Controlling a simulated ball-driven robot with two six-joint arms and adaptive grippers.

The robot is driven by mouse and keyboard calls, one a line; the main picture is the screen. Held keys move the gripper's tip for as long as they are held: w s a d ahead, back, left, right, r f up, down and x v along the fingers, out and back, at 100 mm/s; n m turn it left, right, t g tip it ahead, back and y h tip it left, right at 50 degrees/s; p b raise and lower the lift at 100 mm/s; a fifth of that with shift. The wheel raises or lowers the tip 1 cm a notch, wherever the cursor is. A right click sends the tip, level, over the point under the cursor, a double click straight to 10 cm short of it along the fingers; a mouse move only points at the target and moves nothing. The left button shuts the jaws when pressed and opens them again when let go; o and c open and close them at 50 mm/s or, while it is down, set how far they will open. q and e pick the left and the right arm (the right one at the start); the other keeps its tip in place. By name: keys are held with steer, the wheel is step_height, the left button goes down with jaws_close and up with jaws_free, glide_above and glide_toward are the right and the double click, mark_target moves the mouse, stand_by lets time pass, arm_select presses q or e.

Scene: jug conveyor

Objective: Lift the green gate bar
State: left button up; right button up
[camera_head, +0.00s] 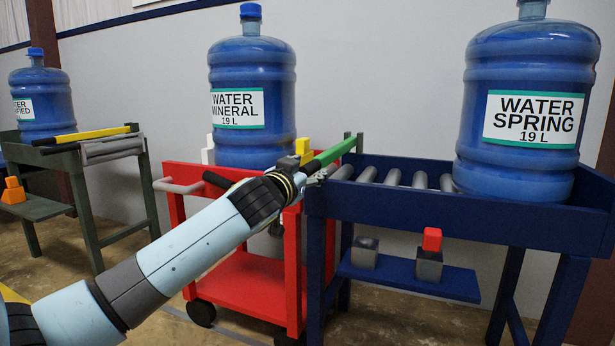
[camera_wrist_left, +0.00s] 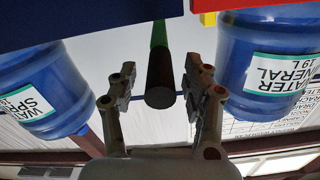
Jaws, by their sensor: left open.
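The green gate bar (camera_head: 335,152) slants across the near end of the blue roller conveyor (camera_head: 440,212), its upper end at a grey post. My left gripper (camera_head: 316,178) is at the bar's lower end, and the arm hides part of this area. In the left wrist view, the green bar (camera_wrist_left: 159,34) runs toward me and ends in a dark grip (camera_wrist_left: 160,78). The open fingers of my left gripper (camera_wrist_left: 160,88) stand on either side of the dark grip, with gaps visible. My right gripper is not in view.
A spring water jug (camera_head: 530,110) stands on the conveyor. A mineral water jug (camera_head: 252,95) stands on a red cart (camera_head: 250,285) behind my arm. A third jug (camera_head: 42,100) and a yellow bar (camera_head: 95,134) are on a green stand (camera_head: 70,158) at left.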

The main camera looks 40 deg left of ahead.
arm_select(q)
steer(key=shift+w+a, duration=0.1)
steer(key=shift+w, duration=0.15)
jaws_close()
stand_by(0.3)
